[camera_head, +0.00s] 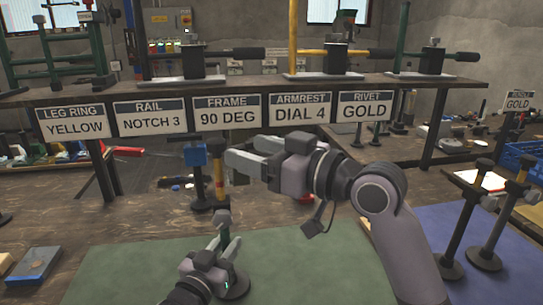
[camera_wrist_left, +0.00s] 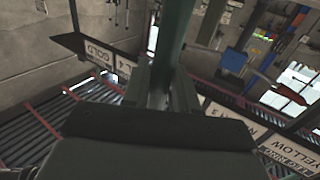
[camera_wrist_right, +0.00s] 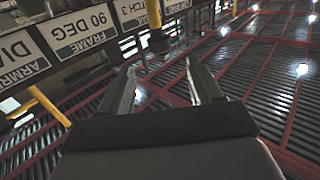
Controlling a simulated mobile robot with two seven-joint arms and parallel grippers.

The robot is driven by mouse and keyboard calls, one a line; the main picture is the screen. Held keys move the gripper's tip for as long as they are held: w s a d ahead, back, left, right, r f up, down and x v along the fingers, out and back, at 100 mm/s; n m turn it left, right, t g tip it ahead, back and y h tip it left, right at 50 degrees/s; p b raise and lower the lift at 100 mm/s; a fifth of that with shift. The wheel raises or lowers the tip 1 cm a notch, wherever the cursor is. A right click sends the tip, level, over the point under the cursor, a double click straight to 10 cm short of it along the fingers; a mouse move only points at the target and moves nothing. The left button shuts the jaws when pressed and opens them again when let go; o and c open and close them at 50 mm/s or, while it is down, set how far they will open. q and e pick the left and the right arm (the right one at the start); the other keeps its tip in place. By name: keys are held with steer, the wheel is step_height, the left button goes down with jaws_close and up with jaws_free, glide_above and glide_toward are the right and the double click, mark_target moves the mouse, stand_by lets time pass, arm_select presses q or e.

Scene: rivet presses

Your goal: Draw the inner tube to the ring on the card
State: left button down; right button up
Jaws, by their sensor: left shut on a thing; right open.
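The leg (camera_head: 224,230) stands upright on a round dark base (camera_head: 236,286) on the green mat, with a green outer tube and a grey collar (camera_head: 222,217). A yellow inner tube (camera_head: 220,183) with dark bands rises from it; I cannot tell which band is which ring. My left gripper (camera_head: 228,246) is shut on the green outer tube, which also shows in the left wrist view (camera_wrist_left: 168,50). My right gripper (camera_head: 250,152) is open and empty, just right of the inner tube's top. The leg ring card (camera_head: 73,122) reads YELLOW.
Other cards hang on the shelf edge (camera_head: 240,88), below several presses. A blue-topped part (camera_head: 195,155) stands close behind the leg. Two similar legs (camera_head: 490,240) stand on the blue mat at right. Small blocks (camera_head: 35,263) lie at left. The green mat's left part is clear.

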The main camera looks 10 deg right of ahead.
steer(key=v, duration=0.3)
steer(key=shift+s, duration=0.15)
stand_by(0.5)
